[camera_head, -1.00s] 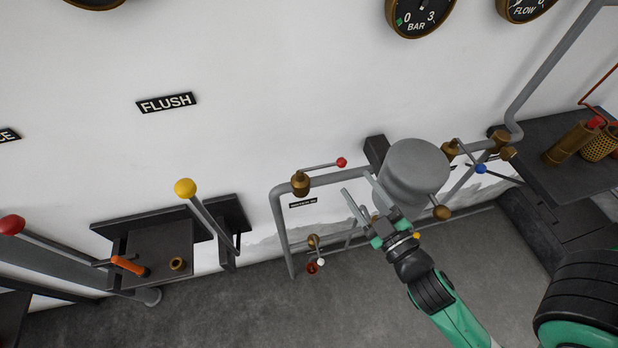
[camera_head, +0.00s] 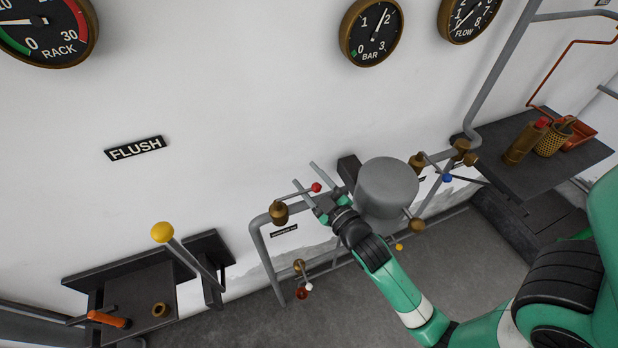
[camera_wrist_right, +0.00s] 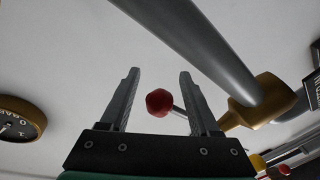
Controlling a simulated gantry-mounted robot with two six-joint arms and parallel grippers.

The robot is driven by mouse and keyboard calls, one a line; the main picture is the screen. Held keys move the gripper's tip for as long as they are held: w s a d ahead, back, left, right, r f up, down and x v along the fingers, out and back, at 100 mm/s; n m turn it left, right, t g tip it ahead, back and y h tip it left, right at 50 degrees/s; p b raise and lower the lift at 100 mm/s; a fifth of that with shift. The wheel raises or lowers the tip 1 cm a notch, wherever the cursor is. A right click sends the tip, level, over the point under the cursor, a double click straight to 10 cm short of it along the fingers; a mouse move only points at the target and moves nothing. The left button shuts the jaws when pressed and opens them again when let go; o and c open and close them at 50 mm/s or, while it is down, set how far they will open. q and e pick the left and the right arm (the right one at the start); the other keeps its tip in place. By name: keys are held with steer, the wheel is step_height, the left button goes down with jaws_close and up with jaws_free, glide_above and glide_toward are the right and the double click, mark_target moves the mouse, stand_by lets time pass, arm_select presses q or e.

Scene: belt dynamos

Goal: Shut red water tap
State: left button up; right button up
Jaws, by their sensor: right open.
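The red water tap is a brass valve (camera_head: 279,213) on the grey pipe, with a thin lever that ends in a red knob (camera_head: 316,187). The lever points right, roughly along the pipe. My right gripper (camera_head: 304,174) is open, with one finger on each side of the red knob. In the right wrist view, the red knob (camera_wrist_right: 158,102) sits between the two fingers of the open gripper (camera_wrist_right: 159,72), with gaps on both sides. The brass valve (camera_wrist_right: 262,98) lies to the right there. My left gripper is not in view.
A grey tank (camera_head: 387,187) stands close to the right of my gripper. A blue-knobbed tap (camera_head: 447,178) is farther right. A small tap (camera_head: 299,267) hangs below the pipe. A yellow-knobbed lever (camera_head: 163,232) stands at left.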

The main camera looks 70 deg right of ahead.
jaws_close()
steer(key=shift+r, duration=0.1)
